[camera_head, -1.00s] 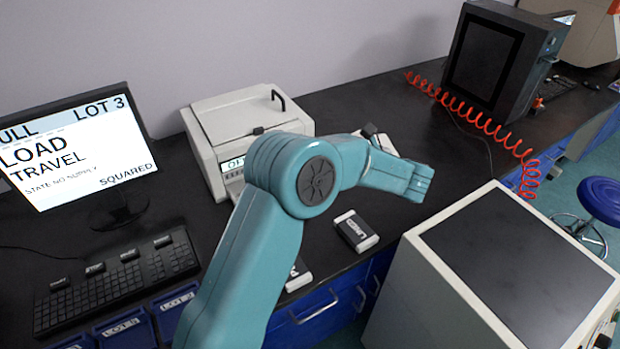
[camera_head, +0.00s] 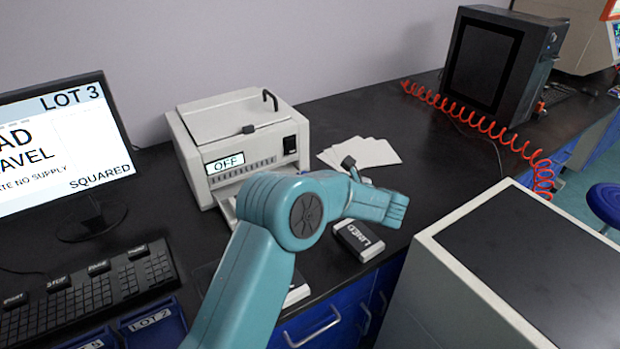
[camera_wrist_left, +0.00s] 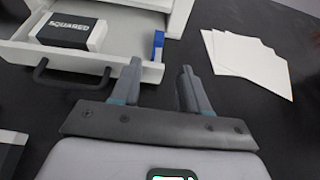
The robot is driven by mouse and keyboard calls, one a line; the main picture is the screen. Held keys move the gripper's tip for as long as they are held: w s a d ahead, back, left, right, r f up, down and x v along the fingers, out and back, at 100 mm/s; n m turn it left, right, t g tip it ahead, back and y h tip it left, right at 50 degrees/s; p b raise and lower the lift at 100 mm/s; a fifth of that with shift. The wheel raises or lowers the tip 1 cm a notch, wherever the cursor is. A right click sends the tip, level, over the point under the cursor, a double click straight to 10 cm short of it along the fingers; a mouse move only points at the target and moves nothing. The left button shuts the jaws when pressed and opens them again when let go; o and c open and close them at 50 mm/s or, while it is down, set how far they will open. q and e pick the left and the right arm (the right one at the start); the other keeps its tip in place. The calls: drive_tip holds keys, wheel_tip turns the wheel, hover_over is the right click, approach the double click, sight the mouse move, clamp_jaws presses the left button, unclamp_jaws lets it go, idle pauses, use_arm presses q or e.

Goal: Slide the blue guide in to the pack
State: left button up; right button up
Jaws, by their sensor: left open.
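In the left wrist view a pack marked SQUARED (camera_wrist_left: 69,32), dark with white ends, lies at the left of a pulled-out pale tray (camera_wrist_left: 122,38). The blue guide (camera_wrist_left: 158,45) stands at the tray's right side, with a gap of bare tray between it and the pack. My left gripper (camera_wrist_left: 161,72) is open and empty, its fingertips just short of the tray's front right corner and the guide. In the head view my left arm hides the gripper's fingers, the pack and the guide. My right gripper is in neither view.
The tray belongs to a white machine (camera_head: 240,140) showing OFF. White sheets (camera_head: 365,152) lie to its right. A pack marked LINED (camera_head: 358,240) lies near the bench's front edge. A dark tray handle (camera_wrist_left: 70,77) sticks out left of my fingers. A large box (camera_head: 500,270) stands at the right.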

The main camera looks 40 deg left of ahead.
use_arm(q)
drive_tip(key=p+x, duration=0.1)
drive_tip(key=x, duration=1)
drive_tip(key=shift+a, duration=0.3)
clamp_jaws()
